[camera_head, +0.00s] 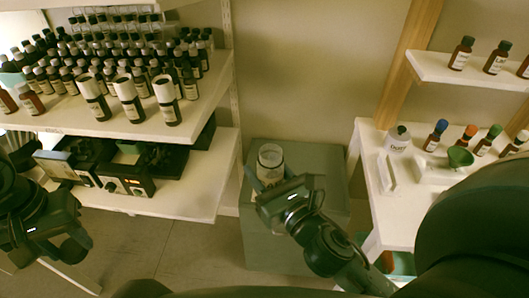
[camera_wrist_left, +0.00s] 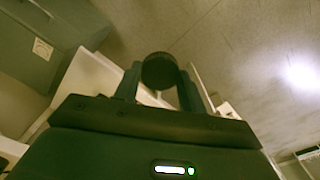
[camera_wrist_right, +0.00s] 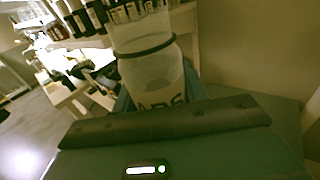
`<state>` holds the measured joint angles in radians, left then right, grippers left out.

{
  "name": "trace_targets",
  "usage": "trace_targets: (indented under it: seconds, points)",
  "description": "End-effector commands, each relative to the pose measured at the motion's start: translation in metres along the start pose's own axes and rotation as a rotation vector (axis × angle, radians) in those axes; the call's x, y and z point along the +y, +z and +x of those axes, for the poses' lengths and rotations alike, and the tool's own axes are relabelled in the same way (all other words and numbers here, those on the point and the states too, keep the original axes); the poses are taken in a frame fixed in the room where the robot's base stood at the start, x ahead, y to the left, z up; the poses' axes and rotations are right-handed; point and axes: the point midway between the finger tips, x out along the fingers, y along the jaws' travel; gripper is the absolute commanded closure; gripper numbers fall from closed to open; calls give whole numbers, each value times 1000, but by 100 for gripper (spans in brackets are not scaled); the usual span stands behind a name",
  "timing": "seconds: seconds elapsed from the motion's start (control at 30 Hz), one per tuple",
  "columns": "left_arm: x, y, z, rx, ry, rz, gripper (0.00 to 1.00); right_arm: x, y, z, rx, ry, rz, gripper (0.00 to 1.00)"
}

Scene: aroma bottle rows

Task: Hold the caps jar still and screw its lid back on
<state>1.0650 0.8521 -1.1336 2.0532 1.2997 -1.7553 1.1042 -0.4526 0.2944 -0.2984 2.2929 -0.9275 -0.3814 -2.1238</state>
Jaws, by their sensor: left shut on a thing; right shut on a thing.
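The caps jar (camera_head: 270,158) is clear with a whitish body and stands upright at the grey cabinet's top; its mouth is open. My right gripper (camera_head: 272,182) is shut around its lower part. In the right wrist view the jar (camera_wrist_right: 150,72) shows a dark ring near its neck and part of a dark-lettered label between the fingers. My left gripper (camera_head: 78,243) is far to the left of the jar, low in front of the left shelves. In the left wrist view it is shut on a dark round lid (camera_wrist_left: 158,71). The lid is not clear in the head view.
The grey cabinet (camera_head: 262,235) stands between the left shelves (camera_head: 95,122) with many dark bottles and the right table (camera_head: 400,215). Open floor lies between the left shelves and the cabinet.

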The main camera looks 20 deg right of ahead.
Motion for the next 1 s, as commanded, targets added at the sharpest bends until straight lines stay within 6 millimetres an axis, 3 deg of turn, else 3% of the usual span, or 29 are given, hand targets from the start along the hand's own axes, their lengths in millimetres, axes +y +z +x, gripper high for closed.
trace_targets:
  seconds: [0.3, 0.53, 0.7, 1.0]
  points:
    - [0, 0, 0, 0, 0, 0, 80, 67, 6, 20, -6, 339, -8, 98]
    - [0, 0, 0, 0, 0, 0, 80, 102, 8, 28, -2, 512, -6, 98]
    - [0, 0, 0, 0, 0, 0, 80, 117, 8, 32, -1, 581, -1, 98]
    - [0, 0, 0, 0, 0, 0, 80, 122, 8, 32, 1, 607, 1, 98]
